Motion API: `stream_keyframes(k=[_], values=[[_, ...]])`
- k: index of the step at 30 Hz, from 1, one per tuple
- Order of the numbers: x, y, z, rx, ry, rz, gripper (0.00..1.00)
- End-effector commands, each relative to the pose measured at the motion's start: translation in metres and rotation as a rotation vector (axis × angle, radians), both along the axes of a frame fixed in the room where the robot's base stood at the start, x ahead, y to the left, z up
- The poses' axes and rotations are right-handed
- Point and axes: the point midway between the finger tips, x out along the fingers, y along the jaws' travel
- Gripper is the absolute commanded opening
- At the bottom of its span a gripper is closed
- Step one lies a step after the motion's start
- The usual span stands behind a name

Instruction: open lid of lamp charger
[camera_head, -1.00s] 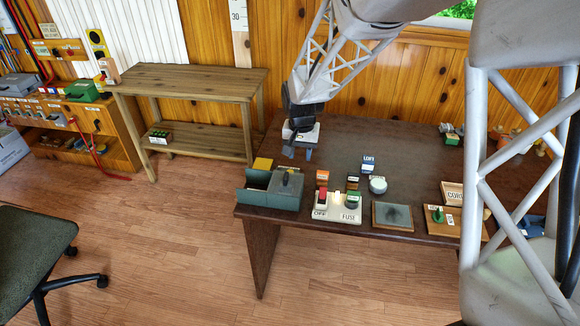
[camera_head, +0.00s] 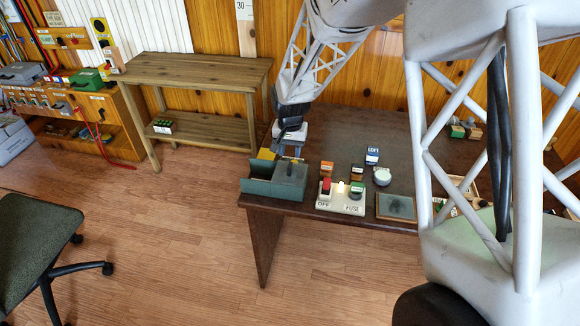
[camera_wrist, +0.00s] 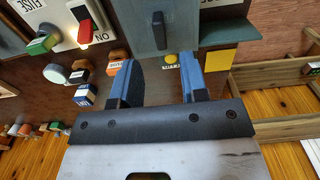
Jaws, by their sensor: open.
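The lamp charger appears to be the grey-green box (camera_head: 258,188) at the table's front left corner. Its grey lid (camera_head: 291,172) covers the right part, while the left part looks open-topped. In the wrist view the lid (camera_wrist: 138,22) shows at the top with a small upright handle (camera_wrist: 158,30). My gripper (camera_head: 290,150) is open and empty, just behind and above the box. In the wrist view its two blue fingers (camera_wrist: 158,75) stand apart on either side of the handle's line, short of it. I cannot tell the exact height gap.
To the right are the switch panel (camera_head: 340,205) with red and green knobs, small labelled blocks (camera_head: 372,156), a round white-topped item (camera_head: 382,176) and a framed plate (camera_head: 396,206). The table (camera_head: 340,135) behind them is mostly clear.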

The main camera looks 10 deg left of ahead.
Motion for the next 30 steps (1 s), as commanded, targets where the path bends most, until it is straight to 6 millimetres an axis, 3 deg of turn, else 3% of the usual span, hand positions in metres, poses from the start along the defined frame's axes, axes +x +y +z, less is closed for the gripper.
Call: stream_keyframes(k=[18,30], values=[[0.000,0.000,-0.063,0.000,0.001,0.000,0.40],[0.000,0.000,-0.072,0.000,-0.001,0.000,0.40]])
